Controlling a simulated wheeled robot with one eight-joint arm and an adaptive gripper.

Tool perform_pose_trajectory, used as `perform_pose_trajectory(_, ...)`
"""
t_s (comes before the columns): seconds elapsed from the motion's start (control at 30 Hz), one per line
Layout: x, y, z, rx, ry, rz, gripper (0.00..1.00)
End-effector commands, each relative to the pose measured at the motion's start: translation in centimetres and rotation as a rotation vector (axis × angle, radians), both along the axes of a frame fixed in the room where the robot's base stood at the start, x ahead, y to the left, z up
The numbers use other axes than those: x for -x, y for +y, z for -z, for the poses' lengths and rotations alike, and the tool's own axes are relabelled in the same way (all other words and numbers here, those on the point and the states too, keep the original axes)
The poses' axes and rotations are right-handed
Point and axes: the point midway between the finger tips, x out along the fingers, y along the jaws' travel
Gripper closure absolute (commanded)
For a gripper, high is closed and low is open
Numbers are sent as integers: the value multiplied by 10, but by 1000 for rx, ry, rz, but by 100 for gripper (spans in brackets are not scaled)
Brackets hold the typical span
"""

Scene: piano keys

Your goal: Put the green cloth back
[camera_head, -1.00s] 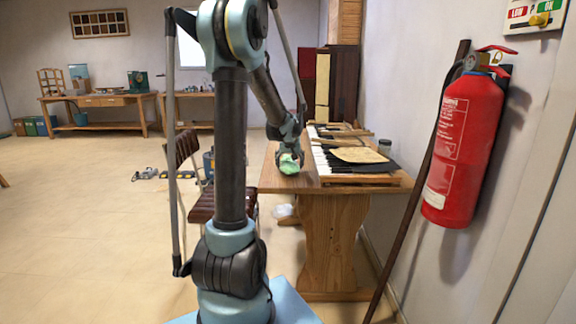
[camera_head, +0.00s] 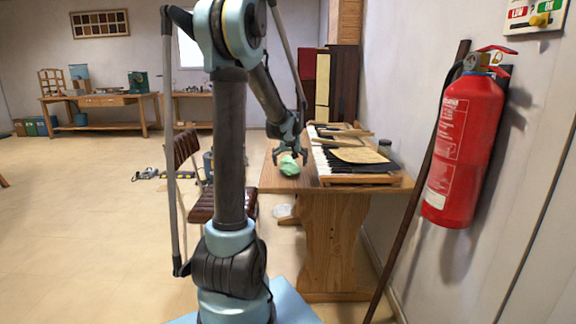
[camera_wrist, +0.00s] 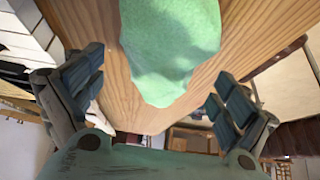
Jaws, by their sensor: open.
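The green cloth (camera_head: 289,166) is a crumpled pale-green bundle lying on the wooden table (camera_head: 334,196), near its left edge and left of the keyboard. It also shows in the wrist view (camera_wrist: 170,45), filling the top middle above bare wood. My gripper (camera_head: 291,159) is open above the cloth. In the wrist view its two dark fingers (camera_wrist: 160,105) are spread wide to either side of the cloth with nothing between their tips. The cloth looks apart from both fingers.
A piano keyboard (camera_head: 320,160) with a tan sheet (camera_head: 358,155) and loose wooden pieces sits right of the cloth. A chair (camera_head: 190,160) stands left of the table. A red fire extinguisher (camera_head: 462,150) hangs on the right wall.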

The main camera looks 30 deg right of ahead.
Motion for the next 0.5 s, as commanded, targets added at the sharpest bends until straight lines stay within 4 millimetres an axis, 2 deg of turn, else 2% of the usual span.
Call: perform_pose_trajectory(0.5, 34, 22, -62, 0, 0, 0, 5)
